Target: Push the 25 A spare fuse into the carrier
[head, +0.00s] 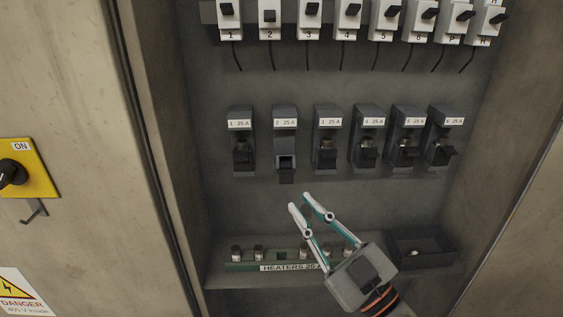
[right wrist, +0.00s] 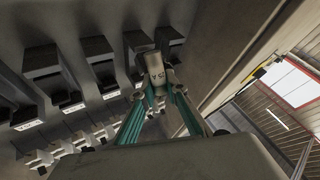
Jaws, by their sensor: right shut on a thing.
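My right gripper (head: 300,202) is below the row of fuse holders, pointing up and left. In the right wrist view its fingers (right wrist: 155,88) are shut on a pale cylindrical fuse (right wrist: 155,70) with dark markings too small to read. In the head view I cannot make out the fuse between the fingertips. The carrier of holder 2 (head: 286,163) stands open with a dark, empty-looking opening, just above and left of the fingertips and apart from them. My left gripper is not in view.
Closed fuse holders such as holder 1 (head: 240,150) and holder 3 (head: 326,150) flank it. Breakers (head: 310,20) line the top. A spare-fuse rack (head: 240,267) labelled HEATERS holds several fuses and a gap. A dark tray (head: 425,266) holds a small pale thing. A yellow switch (head: 38,180) is left.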

